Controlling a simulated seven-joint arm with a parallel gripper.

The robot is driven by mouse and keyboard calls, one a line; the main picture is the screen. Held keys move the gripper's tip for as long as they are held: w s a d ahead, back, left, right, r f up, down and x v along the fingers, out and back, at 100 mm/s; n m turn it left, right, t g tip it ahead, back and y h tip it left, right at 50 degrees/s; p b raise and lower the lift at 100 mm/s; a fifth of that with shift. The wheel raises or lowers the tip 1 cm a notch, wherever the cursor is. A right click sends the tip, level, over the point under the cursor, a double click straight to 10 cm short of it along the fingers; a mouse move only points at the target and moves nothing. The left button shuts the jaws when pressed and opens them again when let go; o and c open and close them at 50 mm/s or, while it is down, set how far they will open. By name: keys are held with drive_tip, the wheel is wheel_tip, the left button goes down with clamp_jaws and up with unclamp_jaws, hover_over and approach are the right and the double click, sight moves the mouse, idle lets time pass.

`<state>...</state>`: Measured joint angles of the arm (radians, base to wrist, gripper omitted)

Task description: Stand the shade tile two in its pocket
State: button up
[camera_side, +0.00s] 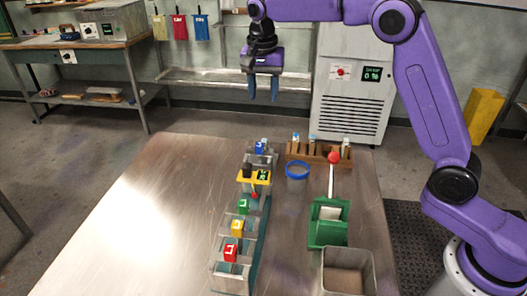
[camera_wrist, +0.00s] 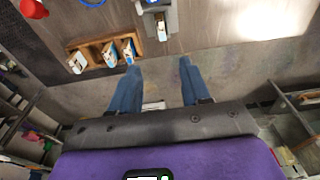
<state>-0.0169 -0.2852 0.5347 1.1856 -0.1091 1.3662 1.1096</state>
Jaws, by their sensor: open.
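A wooden rack (camera_side: 320,154) stands at the far edge of the steel table. Three small pale-and-blue tiles stand upright in it: a left one (camera_side: 295,140), a middle one (camera_side: 312,141) and a right one (camera_side: 346,146). A wider gap separates the right one. Their markings are too small to read, so I cannot tell which is tile two. The wrist view also shows the rack (camera_wrist: 75,49). My gripper (camera_side: 263,92) is open and empty, high beyond the table's far edge, left of the rack. Its blue fingers also show in the wrist view (camera_wrist: 159,68).
A long metal rack (camera_side: 222,268) holds blue, yellow, green and red blocks. A blue-rimmed cup (camera_side: 298,171), a green stand (camera_side: 328,225) with a red-knobbed lever (camera_side: 333,157), and a square metal bin (camera_side: 347,275) stand right of it. The table's left side (camera_side: 140,220) is clear.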

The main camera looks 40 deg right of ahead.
hover_over(263, 141)
drive_tip(key=s, duration=0.2)
drive_tip(key=f, duration=1)
drive_tip(key=shift+w+a+f, duration=0.15)
drive_tip(key=shift+w+a, duration=0.05)
drive_tip(key=shift+a, duration=0.1)
drive_tip(key=shift+w+f, duration=0.2)
drive_tip(key=shift+f, duration=1.45)
drive_tip(key=shift+w+f, duration=0.15)
drive_tip(key=shift+f, duration=1.5)
clamp_jaws()
